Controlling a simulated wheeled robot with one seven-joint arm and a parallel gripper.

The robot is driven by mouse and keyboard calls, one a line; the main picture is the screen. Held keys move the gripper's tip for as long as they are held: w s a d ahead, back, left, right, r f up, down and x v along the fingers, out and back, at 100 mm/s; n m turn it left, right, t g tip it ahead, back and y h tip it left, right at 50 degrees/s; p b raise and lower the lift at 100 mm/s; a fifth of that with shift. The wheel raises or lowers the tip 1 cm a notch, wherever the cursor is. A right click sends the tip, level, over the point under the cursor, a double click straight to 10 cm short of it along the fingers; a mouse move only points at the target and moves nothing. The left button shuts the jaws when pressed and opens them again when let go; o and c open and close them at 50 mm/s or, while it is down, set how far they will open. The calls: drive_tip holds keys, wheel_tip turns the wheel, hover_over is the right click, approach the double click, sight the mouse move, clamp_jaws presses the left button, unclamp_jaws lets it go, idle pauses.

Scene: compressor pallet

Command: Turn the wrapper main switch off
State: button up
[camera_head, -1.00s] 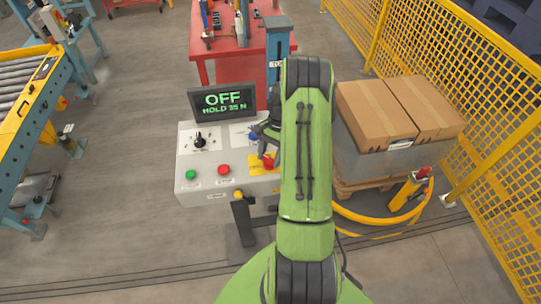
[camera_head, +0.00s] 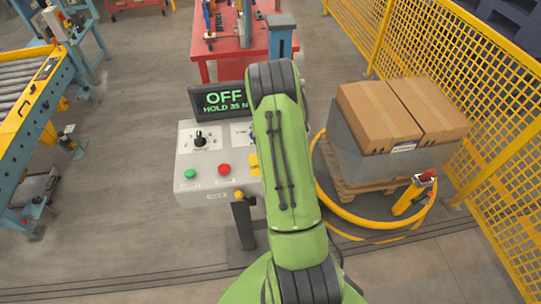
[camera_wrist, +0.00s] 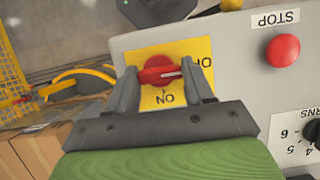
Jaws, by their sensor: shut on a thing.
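The wrapper main switch (camera_wrist: 160,68) is a red rotary handle on a yellow plate (camera_wrist: 150,98), seen upside down in the wrist view. Its white mark points right, toward a partly covered label starting with "O"; the "ON" label is below it in the picture. My gripper (camera_wrist: 163,76) has one finger on each side of the red handle and is shut on it. In the head view my arm hides the gripper and switch; only an edge of the yellow plate (camera_head: 254,164) shows.
The grey control panel (camera_head: 208,165) also carries a black knob (camera_head: 200,139), a green button (camera_head: 190,174) and a red stop button (camera_head: 223,169). Cartons (camera_head: 400,112) stand on a pallet at right, inside a yellow fence (camera_head: 490,110). A conveyor (camera_head: 30,105) stands at left.

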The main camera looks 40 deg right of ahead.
drive_tip(key=shift+n, duration=0.3)
drive_tip(key=o, duration=1)
drive_tip(key=shift+o, duration=0.2)
drive_tip(key=p+v, duration=0.1)
drive_tip(key=v, duration=1.4)
drive_tip(key=shift+r+p, duration=0.4)
drive_tip(key=shift+r, duration=0.05)
drive_tip(key=shift+w+a, duration=0.15)
